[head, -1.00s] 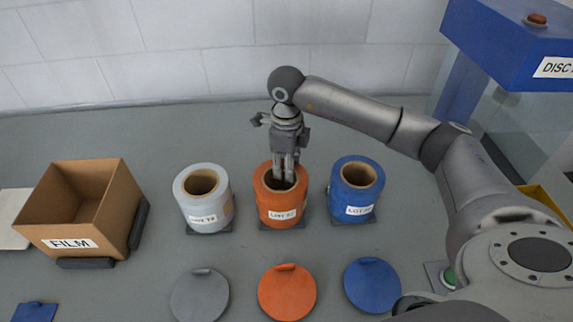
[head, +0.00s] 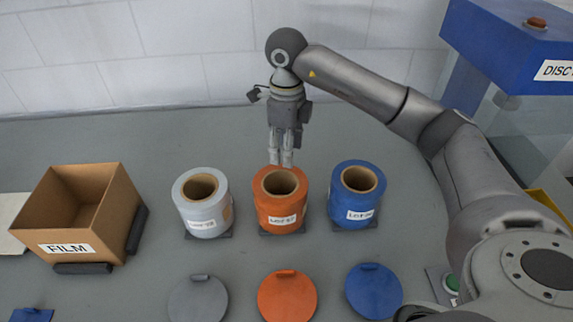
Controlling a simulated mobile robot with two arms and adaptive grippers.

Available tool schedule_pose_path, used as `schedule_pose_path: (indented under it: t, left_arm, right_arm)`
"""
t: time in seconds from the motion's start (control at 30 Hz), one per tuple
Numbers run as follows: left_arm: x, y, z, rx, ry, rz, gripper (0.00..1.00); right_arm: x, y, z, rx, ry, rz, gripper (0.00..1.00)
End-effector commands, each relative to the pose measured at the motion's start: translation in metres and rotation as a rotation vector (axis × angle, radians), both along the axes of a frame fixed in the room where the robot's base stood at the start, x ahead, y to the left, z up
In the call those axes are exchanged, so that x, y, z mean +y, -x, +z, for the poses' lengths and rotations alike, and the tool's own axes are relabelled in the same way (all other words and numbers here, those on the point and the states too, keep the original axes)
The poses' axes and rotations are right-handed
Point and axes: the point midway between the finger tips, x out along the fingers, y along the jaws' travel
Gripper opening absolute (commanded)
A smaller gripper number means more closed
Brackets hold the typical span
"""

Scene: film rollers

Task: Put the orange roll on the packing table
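The orange roll (head: 281,210) stands upright on its small dark pad in the middle of a row of three rolls, its hollow core facing up and a lot label on its front. My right gripper (head: 281,160) points down just above the far rim of the orange roll, with its fingers out of the core. The fingers look close together and hold nothing visible. I cannot tell how far apart they are. My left gripper is not in view. No surface in view is marked as the packing table.
A grey roll (head: 203,212) and a blue roll (head: 355,205) stand on either side. Grey, orange (head: 287,298) and blue discs lie in front. An open box marked FILM (head: 70,247) is at left. A blue-topped machine (head: 510,40) stands at right.

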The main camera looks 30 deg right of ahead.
Motion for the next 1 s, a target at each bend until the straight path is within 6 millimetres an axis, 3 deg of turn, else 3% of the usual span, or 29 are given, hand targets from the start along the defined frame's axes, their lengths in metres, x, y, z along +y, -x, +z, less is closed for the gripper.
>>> schedule_pose_path:
  t: [0.1, 0.3, 0.87, 1.0]
  left_arm:
    - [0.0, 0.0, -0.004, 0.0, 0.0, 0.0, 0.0]
    - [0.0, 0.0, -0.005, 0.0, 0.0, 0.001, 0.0]
    - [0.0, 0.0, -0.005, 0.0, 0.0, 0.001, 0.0]
    - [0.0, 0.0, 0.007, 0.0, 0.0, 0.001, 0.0]
  right_arm:
    - [0.0, -0.001, 0.022, -0.004, -0.001, 0.0, 0.49]
    - [0.0, 0.0, 0.042, 0.0, 0.0, 0.001, 0.49]
    - [0.0, 0.0, 0.045, 0.001, -0.001, 0.0, 0.49]
    - [0.0, 0.0, 0.057, 0.001, -0.001, 0.0, 0.49]
